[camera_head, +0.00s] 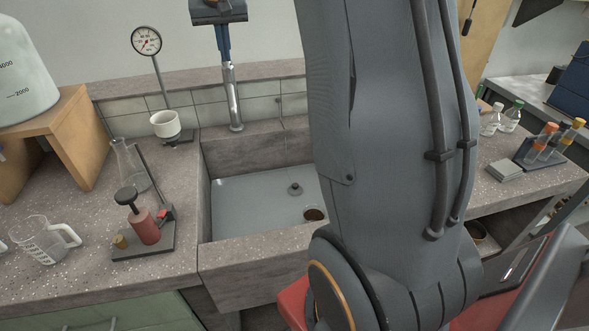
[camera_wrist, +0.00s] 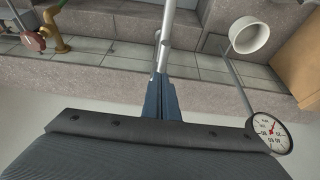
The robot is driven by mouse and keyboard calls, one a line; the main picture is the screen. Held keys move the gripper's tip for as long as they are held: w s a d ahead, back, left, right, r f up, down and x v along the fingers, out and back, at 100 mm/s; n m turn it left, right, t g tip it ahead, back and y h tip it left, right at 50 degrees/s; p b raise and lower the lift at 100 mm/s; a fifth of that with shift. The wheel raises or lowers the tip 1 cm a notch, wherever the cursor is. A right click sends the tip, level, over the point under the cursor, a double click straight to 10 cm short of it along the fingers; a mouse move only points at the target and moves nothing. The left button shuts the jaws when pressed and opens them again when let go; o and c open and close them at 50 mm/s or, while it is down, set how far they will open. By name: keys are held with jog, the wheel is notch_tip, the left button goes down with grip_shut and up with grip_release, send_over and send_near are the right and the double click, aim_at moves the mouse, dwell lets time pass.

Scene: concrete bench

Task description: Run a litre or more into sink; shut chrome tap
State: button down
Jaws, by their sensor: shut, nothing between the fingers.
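The chrome tap (camera_head: 234,100) rises as a slim upright post behind the sink's back left. It also shows in the wrist view (camera_wrist: 164,45). My gripper (camera_head: 225,57) is shut and empty, fingers down at the top of the tap. Its blue fingers (camera_wrist: 160,97) overlap the chrome in the wrist view, and I cannot tell whether they touch it. The stone sink (camera_head: 235,248) has a flat blue-grey surface inside. A small grey knobbed piece (camera_head: 295,188) and a round brown-centred piece (camera_head: 314,214) show there. I see no clear stream. My arm hides the sink's right side.
A dial gauge (camera_head: 146,41) and a white cup (camera_head: 165,124) stand left of the tap. A brass valve with a red-brown handle (camera_wrist: 33,38) shows in the wrist view. A flask (camera_head: 130,165), red-bodied stand (camera_head: 144,226) and measuring jug (camera_head: 45,240) occupy the left bench.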

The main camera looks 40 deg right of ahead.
jog(key=shift+r+p, duration=2.4)
jog(key=shift+r, duration=0.65)
jog(key=s+a+f+n+g, duration=0.1)
jog(key=s+a+f, duration=0.3)
jog(key=s, duration=0.7)
jog(key=s+a+f+n+g+y, duration=0.1)
jog(key=s+a+f+n, duration=0.1)
jog(key=s+a+f, duration=0.3)
jog(key=s+a+f+n+g, duration=0.1)
jog(key=s+a+f, duration=0.4)
jog(key=s+f, duration=0.5)
jog(key=s, duration=0.7)
jog(key=shift+a+n+y, duration=0.2)
jog(key=shift+n+y, duration=0.1)
jog(key=shift+y, duration=0.1)
